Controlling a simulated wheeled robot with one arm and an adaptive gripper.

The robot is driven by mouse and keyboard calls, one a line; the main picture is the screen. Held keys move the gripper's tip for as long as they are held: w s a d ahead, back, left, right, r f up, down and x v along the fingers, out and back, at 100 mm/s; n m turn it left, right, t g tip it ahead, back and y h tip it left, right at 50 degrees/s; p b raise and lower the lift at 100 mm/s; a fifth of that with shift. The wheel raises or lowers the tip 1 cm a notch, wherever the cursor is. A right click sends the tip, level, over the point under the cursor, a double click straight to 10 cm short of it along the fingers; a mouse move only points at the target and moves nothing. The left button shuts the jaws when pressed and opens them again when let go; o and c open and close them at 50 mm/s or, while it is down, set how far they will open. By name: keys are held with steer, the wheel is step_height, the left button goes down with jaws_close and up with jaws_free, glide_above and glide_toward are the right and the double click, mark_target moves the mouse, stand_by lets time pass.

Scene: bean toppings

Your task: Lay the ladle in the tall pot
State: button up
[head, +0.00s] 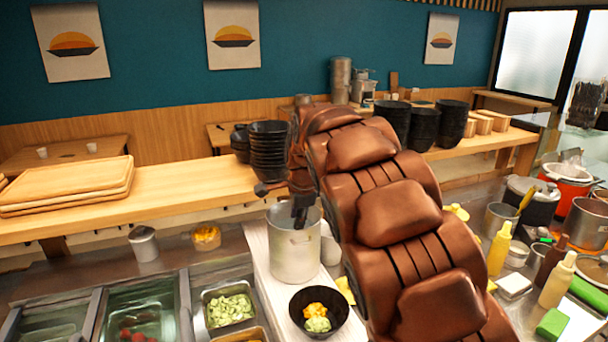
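The tall pot (294,256) is a plain steel cylinder standing on the pale board in the middle of the counter. My gripper (283,202) is dark and points down at the pot's rim, with one dark finger part over or just inside the mouth and another dark part out to the left. My brown arm comes in from the lower right and hides part of the area behind the pot. I cannot make out a ladle in or near my gripper, and the inside of the pot is mostly hidden.
A black bowl (319,312) with orange and green toppings stands just in front of the pot. Topping bins (229,308) lie to the left. Stacked black bowls (268,150) stand on the wooden shelf behind. Bottles (499,249) and pots (586,223) crowd the right.

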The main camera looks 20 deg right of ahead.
steer(key=o, duration=0.5)
steer(key=v, duration=1.2)
steer(key=shift+d, duration=0.1)
steer(key=s+f+n+g, duration=0.2)
steer(key=s+f+n, duration=0.4)
steer(key=s, duration=0.8)
steer(key=s+f+n+g, duration=0.2)
steer(key=s+f+n, duration=0.4)
steer(key=s, duration=0.8)
steer(key=s+d+f+n+g, duration=0.1)
steer(key=s+f+n, duration=0.4)
steer(key=s, duration=0.9)
step_height(320, 180, down, 3)
steer(key=shift+f+n+g, duration=0.1)
steer(key=shift+n+g, duration=0.3)
steer(key=shift+g, duration=0.2)
